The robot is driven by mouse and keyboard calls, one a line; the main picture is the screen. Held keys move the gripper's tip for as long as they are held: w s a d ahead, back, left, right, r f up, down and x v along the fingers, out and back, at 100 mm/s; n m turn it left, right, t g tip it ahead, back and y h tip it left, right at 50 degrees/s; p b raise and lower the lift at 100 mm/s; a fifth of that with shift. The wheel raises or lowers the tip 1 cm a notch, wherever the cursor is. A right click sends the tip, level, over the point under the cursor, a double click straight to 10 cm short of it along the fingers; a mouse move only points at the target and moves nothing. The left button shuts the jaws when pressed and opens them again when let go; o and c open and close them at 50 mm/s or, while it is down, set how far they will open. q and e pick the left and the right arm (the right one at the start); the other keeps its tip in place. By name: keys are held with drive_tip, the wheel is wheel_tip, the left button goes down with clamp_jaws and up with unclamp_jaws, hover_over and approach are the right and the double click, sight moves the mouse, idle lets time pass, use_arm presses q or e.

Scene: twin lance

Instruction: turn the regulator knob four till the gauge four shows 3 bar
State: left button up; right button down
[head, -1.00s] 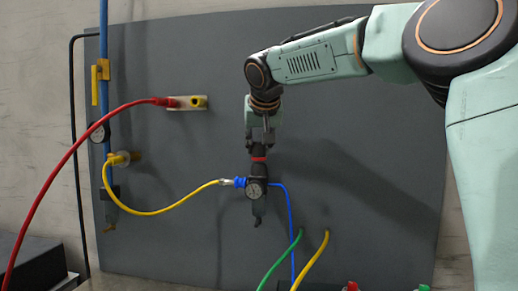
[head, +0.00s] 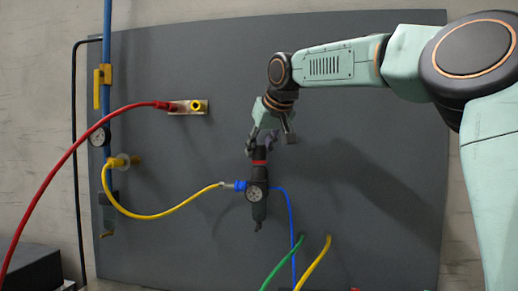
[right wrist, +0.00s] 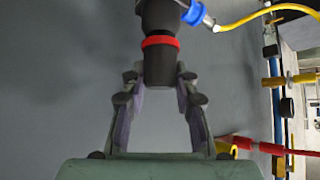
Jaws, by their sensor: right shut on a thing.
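The regulator is a dark upright body on the grey panel, with a red ring and a black knob (head: 259,154) at its top. The knob also shows in the right wrist view (right wrist: 158,65), below the red ring. The round gauge four (head: 255,193) sits on the regulator's front; its needle is too small to read. My right gripper (head: 261,144) reaches the knob from above, its wrist turned. In the right wrist view its fingers (right wrist: 158,78) stand on both sides of the knob, shut on it. My left gripper is not in view.
A yellow hose (head: 160,215) joins the regulator's left side at a blue fitting (head: 240,185); a thin blue hose (head: 289,215) leaves on the right. A red hose (head: 70,150) runs to a plate at upper left. The panel right of the regulator is clear.

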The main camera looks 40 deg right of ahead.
drive_tip(key=c, duration=1)
unclamp_jaws()
drive_tip(key=shift+r, duration=5)
